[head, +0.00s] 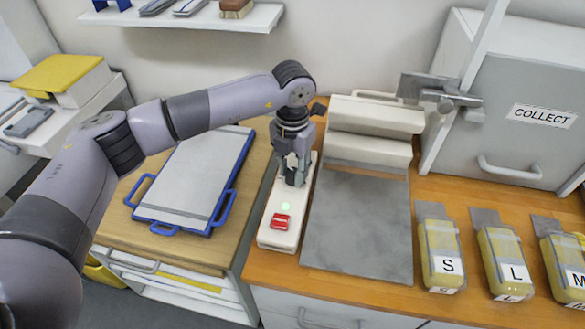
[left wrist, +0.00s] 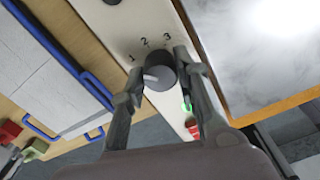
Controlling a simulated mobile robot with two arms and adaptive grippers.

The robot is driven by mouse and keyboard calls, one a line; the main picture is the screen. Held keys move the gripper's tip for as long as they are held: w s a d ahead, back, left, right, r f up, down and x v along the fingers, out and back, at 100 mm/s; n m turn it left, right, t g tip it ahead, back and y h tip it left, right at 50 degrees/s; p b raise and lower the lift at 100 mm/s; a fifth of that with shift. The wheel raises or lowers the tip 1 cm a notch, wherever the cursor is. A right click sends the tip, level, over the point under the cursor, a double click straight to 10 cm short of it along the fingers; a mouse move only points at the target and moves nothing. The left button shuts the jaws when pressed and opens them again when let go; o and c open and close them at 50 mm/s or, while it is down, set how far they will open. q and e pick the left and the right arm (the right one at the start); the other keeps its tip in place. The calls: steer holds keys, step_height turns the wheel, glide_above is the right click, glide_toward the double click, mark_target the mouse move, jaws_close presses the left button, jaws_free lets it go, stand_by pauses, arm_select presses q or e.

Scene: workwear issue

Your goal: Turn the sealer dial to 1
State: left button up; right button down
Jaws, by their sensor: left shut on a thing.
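The sealer's narrow white control panel (head: 270,238) lies on the wooden counter, with a lit green lamp (head: 286,206) and a red switch (head: 281,222) at its near end. My left gripper (head: 294,178) points down over its middle. In the left wrist view, its fingers (left wrist: 158,85) are shut on the dark round dial (left wrist: 160,72), one on each side. The marks 1 (left wrist: 131,57), 2 (left wrist: 145,42) and 3 (left wrist: 167,36) show on the panel beyond it. The dial's pale pointer line (left wrist: 150,77) points left, on the side of the 1. My right gripper is in neither view.
A grey plate (head: 355,225) lies right of the panel, with a cream sealer unit (head: 372,130) behind. A blue-framed board (head: 195,180) lies on the left cabinet. Yellow packs labelled S (head: 440,240), L (head: 503,248) and M (head: 562,255) lie right. A COLLECT locker (head: 515,100) stands behind.

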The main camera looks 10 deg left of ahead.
mark_target(293, 171)
arm_select(q)
steer(key=o, duration=1.2)
step_height(293, 171, up, 12)
